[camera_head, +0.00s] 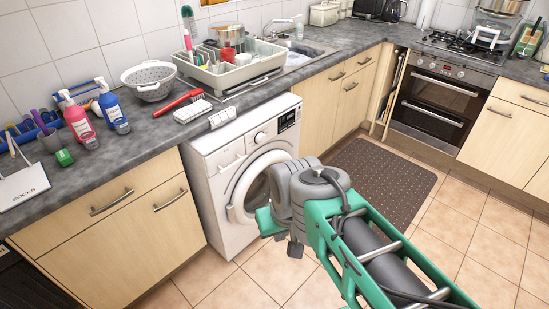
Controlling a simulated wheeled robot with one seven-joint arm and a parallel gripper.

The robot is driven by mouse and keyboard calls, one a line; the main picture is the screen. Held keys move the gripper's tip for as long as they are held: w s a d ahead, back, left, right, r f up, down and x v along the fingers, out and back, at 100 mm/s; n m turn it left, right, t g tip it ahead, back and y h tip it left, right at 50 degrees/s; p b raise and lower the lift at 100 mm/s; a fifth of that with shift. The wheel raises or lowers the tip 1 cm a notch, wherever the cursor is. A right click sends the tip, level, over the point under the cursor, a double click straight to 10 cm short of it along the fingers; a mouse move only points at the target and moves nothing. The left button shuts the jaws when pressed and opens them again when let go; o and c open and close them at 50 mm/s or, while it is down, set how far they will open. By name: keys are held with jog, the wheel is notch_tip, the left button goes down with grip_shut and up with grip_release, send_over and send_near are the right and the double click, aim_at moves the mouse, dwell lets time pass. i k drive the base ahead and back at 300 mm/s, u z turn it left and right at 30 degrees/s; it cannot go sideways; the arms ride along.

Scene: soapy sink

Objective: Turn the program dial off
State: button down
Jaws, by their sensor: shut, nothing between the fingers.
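The program dial (260,137) is a small round knob on the upper front panel of the white washing machine (212,172), left of a dark display (287,120). The dial's face is in clear view, but its pointer is too small to read. My green and grey arm reaches in from the lower right, and its wrist overlaps the right part of the round door (240,198) in the picture. No contact with the dial shows.
Cupboards flank the washer. A dark mat (385,180) lies on open tiled floor before the oven (440,100).

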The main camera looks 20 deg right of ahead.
aim_at(262, 138)
jog(key=z, duration=0.65)
jog(key=i, duration=1.1)
jog(key=u, duration=3.5)
jog(key=k, duration=0.45)
jog(key=z, duration=0.9)
